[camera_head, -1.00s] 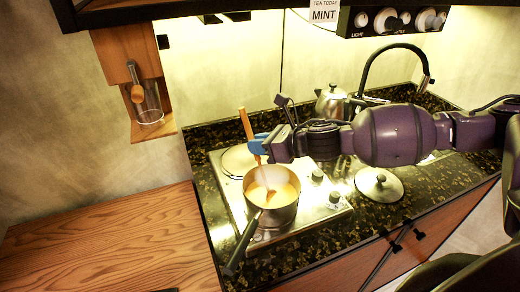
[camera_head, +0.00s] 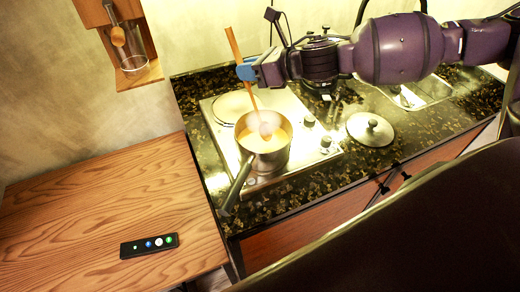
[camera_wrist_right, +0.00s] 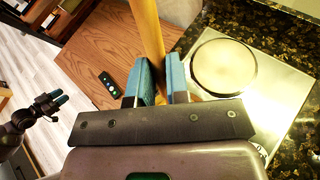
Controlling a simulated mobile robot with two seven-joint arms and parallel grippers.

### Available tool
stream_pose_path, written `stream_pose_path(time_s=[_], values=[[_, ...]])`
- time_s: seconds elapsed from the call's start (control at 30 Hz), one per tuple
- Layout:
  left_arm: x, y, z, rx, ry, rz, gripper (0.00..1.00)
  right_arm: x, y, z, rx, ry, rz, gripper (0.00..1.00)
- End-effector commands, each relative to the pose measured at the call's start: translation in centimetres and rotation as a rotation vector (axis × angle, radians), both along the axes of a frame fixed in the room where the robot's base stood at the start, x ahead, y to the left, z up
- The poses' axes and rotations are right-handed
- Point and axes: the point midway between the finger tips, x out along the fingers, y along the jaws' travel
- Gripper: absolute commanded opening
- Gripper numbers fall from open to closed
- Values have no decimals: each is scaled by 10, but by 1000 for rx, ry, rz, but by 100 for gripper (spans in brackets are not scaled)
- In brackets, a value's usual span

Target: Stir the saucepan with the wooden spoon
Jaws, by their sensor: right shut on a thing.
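The saucepan (camera_head: 277,158) stands on the hob with yellow-orange liquid in it, its dark handle pointing to the lower left. My right gripper (camera_head: 247,70) is above the pan, its blue fingers shut on the wooden spoon (camera_head: 234,45). The spoon is tilted, its lower end reaching down over the pan. A pale puff hides that end, so I cannot tell how deep it is. In the right wrist view the spoon handle (camera_wrist_right: 147,30) passes between the blue fingers (camera_wrist_right: 160,85). My left gripper (camera_wrist_right: 52,103) shows small at the left there, its opening unclear.
The steel hob plate (camera_head: 215,125) has a bare round burner (camera_head: 233,107) behind the pan. A lid (camera_head: 370,130) lies right of the hob. A black remote (camera_head: 149,245) lies on the wooden table (camera_head: 90,205). A wall holder (camera_head: 138,75) hangs at the upper left.

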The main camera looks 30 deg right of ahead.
Motion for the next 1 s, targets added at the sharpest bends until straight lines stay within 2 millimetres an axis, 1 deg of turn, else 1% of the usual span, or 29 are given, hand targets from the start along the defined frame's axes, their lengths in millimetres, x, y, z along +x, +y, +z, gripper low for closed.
stream_pose_path(time_s=[0.1,0.5,0.67,1.0], values=[[0,0,0,0,0,0,43,0,0,9,-2,-3,0,0],[0,0,0,0,0,0,43,0,0,34,0,-1,0,0],[0,0,0,0,0,0,43,0,0,38,0,-1,0,0],[0,0,0,0,0,0,43,0,0,38,1,-1,0,0]])
